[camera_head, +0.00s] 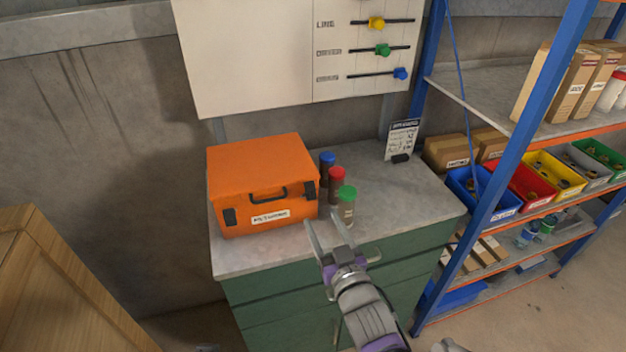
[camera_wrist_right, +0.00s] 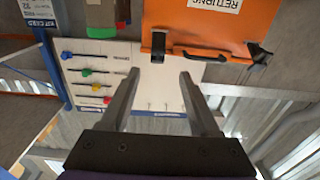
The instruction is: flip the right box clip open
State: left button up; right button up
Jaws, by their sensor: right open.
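The orange box (camera_head: 262,165) stands on the grey worktop, with a dark handle (camera_head: 267,193) and a "RETURNS" label on its front. Its right clip (camera_head: 310,191) is a small dark piece near the front's right edge. In the right wrist view, where the box hangs upside down, this clip (camera_wrist_right: 158,46) shows left of the handle. I cannot tell for sure whether it is shut. My right gripper (camera_head: 322,222) is open and empty in front of the box's right end. In the wrist view its fingertips (camera_wrist_right: 159,74) are spread, roughly in line with the clip and apart from it. My left gripper is not in view.
Jars with blue (camera_head: 327,158), red (camera_head: 337,172) and green (camera_head: 347,193) lids stand just right of the box. A small sign (camera_head: 402,138) stands at the back of the worktop (camera_head: 400,190). A blue-framed shelf with bins is at the right. A wooden crate (camera_head: 60,290) is at lower left.

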aim_at(312, 197)
jog(key=x, duration=1)
jog(key=shift+d+f, duration=0.2)
grip_shut()
